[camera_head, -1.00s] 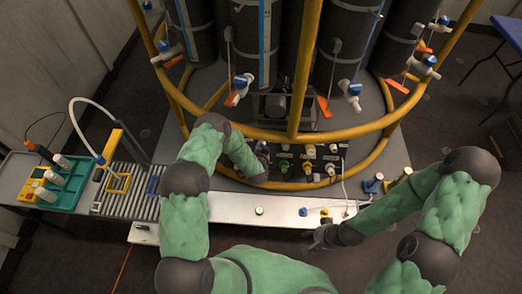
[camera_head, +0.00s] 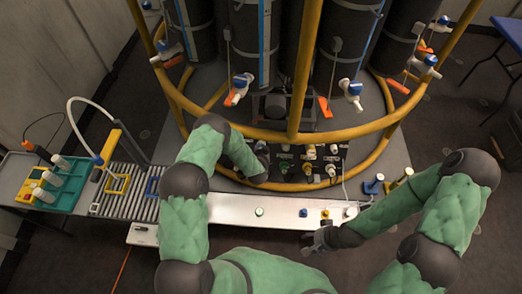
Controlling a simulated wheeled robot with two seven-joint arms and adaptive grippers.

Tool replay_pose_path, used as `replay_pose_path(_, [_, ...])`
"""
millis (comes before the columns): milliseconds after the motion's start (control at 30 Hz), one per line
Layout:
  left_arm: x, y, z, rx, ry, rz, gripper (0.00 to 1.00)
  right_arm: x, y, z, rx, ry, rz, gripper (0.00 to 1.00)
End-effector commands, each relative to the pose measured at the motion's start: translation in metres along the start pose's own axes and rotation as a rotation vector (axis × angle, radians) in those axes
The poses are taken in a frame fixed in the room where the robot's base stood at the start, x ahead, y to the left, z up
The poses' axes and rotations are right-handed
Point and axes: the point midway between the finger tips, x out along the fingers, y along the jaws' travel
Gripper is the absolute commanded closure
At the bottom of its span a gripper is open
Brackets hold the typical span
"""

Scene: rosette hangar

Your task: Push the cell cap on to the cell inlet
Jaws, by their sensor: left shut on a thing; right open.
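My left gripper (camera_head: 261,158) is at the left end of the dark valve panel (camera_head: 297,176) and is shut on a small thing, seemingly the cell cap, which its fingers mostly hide. The cell inlet cannot be made out; that end of the panel is behind the gripper. Whether the cap touches an inlet is too small to tell. Green, yellow and white fittings (camera_head: 311,151) stand on the panel to the right of the gripper. My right gripper (camera_head: 316,240) is open and empty at the front edge of the white bench (camera_head: 235,206), low in the view.
A green cap (camera_head: 259,211), a blue cap (camera_head: 303,212) and a yellow part (camera_head: 325,213) stand on the bench. A yellow rail (camera_head: 290,136) curves above the panel. A roller conveyor (camera_head: 130,190) and a teal tray (camera_head: 72,192) with white bottles are at left.

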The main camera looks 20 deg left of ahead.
Motion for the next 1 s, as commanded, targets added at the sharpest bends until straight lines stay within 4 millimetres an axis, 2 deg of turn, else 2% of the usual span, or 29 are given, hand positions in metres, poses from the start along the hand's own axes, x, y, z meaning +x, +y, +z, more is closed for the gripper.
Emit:
replay_pose_path(467, [0.0013, -0.0001, -0.0002, 0.000, 0.000, 0.000, 0.79, 0.0020, 0.0007, -0.0001, 0.000, 0.000, 0.000, 0.49])
replay_pose_path(500, [0.0013, -0.0001, -0.0002, 0.000, 0.000, 0.000, 0.50, 0.0020, 0.0007, -0.0001, 0.000, 0.000, 0.000, 0.49])
replay_pose_path(567, [0.0013, -0.0001, -0.0002, 0.000, 0.000, 0.000, 0.34, 0.0020, 0.0007, -0.0001, 0.000, 0.000, 0.000, 0.49])
replay_pose_path(1000, [-0.0035, -0.0003, -0.0004, 0.000, 0.000, 0.000, 0.34, 0.0021, 0.0008, -0.0001, 0.000, 0.000, 0.000, 0.49])
